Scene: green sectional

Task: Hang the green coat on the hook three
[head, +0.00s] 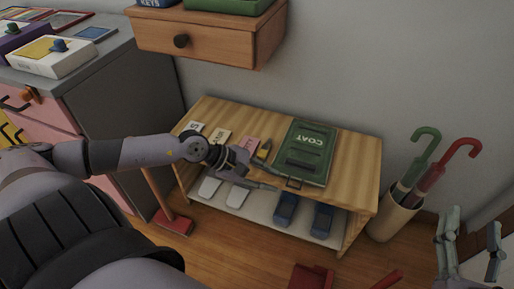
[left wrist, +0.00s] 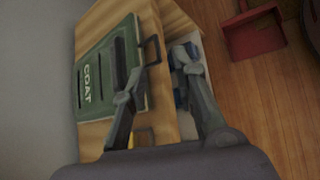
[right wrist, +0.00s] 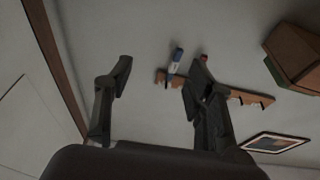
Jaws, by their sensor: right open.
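The green coat (head: 305,152), a flat folded piece marked COAT, lies on the wooden bench top; it also shows in the left wrist view (left wrist: 92,75). Its dark loop (head: 293,183) sticks out at the front edge, and in the left wrist view the loop (left wrist: 150,48) appears between my fingers. My left gripper (head: 275,176) is open beside the coat's front left corner; contact cannot be told. My right gripper (head: 468,245) is open and empty at the lower right. A wooden hook rail (right wrist: 232,93) on the wall shows behind my right fingers; hook three cannot be told apart.
The bench (head: 355,175) also bears small labelled cards (head: 220,137), with shoes (head: 286,207) on its lower shelf. A umbrella stand (head: 395,213) with two umbrellas stands to the right. A drawer shelf (head: 215,40) juts from the wall above. A grey-topped cabinet (head: 110,75) stands left.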

